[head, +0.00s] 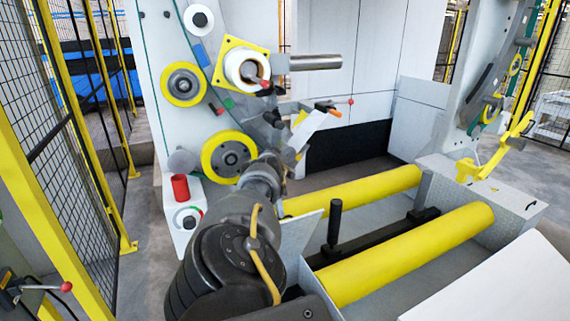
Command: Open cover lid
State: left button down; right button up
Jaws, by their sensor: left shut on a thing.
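My left arm comes in from the bottom middle and reaches up to the wrapping machine's white panel (160,130). My left gripper (291,152) is at the arm's far end, small and partly hidden by its own wrist. It is shut at the lower edge of a white tilted plate (308,128), which looks like the cover lid. The contact of the fingers is too small to see clearly. My right gripper is not in view.
Yellow-rimmed rollers (183,84) and a white roll (243,68) are on the panel above the gripper. A metal shaft (315,62) sticks out right. Two long yellow rollers (405,255) lie at the lower right. A yellow-framed mesh fence (60,150) closes the left side.

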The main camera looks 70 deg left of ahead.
pick_arm(q)
jog(key=shift+s+f, duration=0.35)
jog(key=shift+f, duration=0.1)
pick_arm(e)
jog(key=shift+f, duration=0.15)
pick_arm(q)
jog(key=c, duration=1.8)
grip_release()
jog(key=shift+a, duration=0.1)
jog(key=o, duration=0.3)
jog(key=a+f, duration=0.2)
jog(key=shift+a+f, duration=0.1)
jog(key=shift+a, duration=0.3)
jog(key=shift+w+d+r, duration=0.15)
jog(key=shift+w+r, duration=0.15)
jog(key=shift+r, duration=0.05)
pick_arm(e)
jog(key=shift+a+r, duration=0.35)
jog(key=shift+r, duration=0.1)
pick_arm(q)
jog(key=shift+d+r, duration=0.1)
jog(key=shift+r, duration=0.05)
